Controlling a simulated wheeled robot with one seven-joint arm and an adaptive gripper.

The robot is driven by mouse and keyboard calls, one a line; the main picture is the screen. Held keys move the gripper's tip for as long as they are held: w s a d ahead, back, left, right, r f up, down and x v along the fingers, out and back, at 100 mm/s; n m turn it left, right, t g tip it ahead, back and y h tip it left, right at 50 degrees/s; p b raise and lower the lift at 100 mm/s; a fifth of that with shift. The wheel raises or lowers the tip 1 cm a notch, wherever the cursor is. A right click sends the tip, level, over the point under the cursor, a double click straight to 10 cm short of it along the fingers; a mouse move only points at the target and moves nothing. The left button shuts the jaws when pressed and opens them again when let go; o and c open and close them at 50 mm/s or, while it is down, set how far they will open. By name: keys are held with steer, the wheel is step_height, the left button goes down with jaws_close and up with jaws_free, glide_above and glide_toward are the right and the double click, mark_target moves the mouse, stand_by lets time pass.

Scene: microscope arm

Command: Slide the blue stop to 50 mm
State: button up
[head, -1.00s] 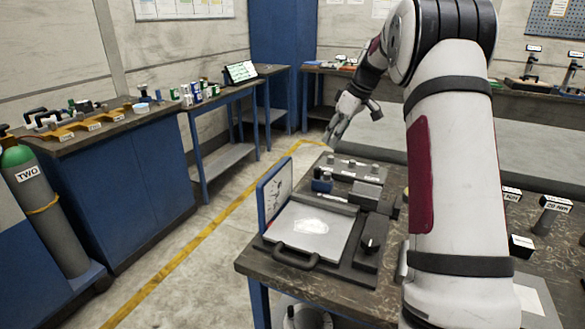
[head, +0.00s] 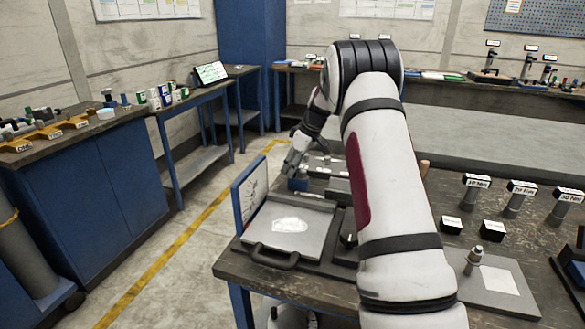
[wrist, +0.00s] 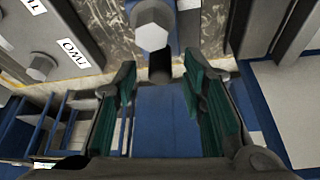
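The blue stop (head: 298,184) is a small block at the left end of the grey fixture on the workbench in the head view. My gripper (head: 291,168) is pointed down just above it and partly covers it. In the wrist view my gripper (wrist: 160,95) is open, with green-padded fingers apart. A blue surface (wrist: 165,120) shows between the fingers; I cannot tell whether it is the stop or a cabinet behind. A metal hex-headed post (wrist: 152,28) stands just beyond the fingertips. No scale marks are readable.
A grey plate with a black handle (head: 285,254) and an upright blue-edged board (head: 248,200) stand in front of the fixture. Labelled posts (head: 475,187) and black blocks (head: 492,231) are at right.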

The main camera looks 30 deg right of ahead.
mark_target(308, 179)
steer(key=shift+w+f, duration=0.15)
steer(key=shift+f, duration=0.25)
steer(key=shift+c, duration=0.3)
jaws_close()
steer(key=shift+s+d, duration=0.75)
steer(key=shift+s, duration=0.25)
steer(key=shift+s+d, duration=0.75)
steer(key=shift+s, duration=0.25)
steer(key=shift+o, duration=0.3)
jaws_free()
steer(key=shift+r, duration=0.1)
steer(key=v, duration=1.2)
